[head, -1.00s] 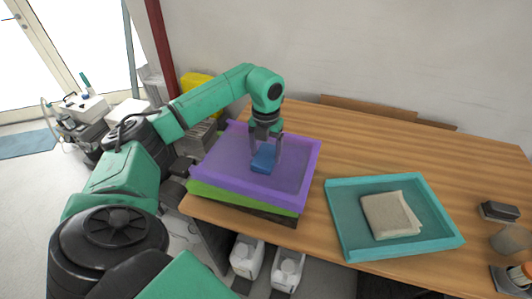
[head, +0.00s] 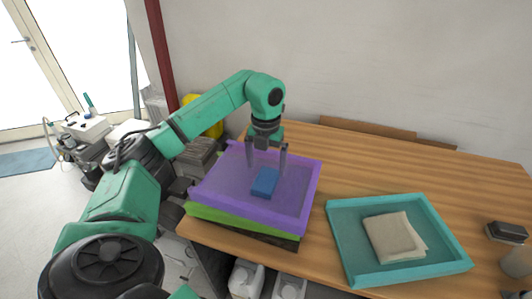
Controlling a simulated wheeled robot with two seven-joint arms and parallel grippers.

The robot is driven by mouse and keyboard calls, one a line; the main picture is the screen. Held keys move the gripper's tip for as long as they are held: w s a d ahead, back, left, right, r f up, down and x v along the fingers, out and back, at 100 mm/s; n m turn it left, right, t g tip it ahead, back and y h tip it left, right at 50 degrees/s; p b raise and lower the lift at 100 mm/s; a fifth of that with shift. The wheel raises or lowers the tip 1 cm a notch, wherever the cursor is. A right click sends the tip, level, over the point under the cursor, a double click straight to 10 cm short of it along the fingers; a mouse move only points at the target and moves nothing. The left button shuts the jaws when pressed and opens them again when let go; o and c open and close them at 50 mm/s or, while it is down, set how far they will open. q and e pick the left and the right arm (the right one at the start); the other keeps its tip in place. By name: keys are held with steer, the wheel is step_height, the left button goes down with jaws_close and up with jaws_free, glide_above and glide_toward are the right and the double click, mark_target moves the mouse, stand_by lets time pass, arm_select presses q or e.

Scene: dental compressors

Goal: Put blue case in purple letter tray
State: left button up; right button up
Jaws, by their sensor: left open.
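The blue case (head: 264,182) lies inside the purple letter tray (head: 215,187), a little right of the tray's middle. The purple tray sits on top of a green tray (head: 240,224) at the left end of the wooden table. My left gripper (head: 266,174) points down over the case with its fingers spread wide. The case lies between and below the fingers, and neither finger appears to grip it.
A teal tray (head: 336,232) holding a folded beige cloth (head: 393,236) stands to the right on the table (head: 395,165). A dark block (head: 506,232) and a grey cup (head: 518,262) are at the far right. Bare table lies behind the teal tray.

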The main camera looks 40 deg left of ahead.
mark_target(266, 179)
arm_select(q)
step_height(266, 179, up, 7)
steer(key=shift+r, duration=0.15)
arm_select(e)
steer(key=shift+d+f, duration=0.1)
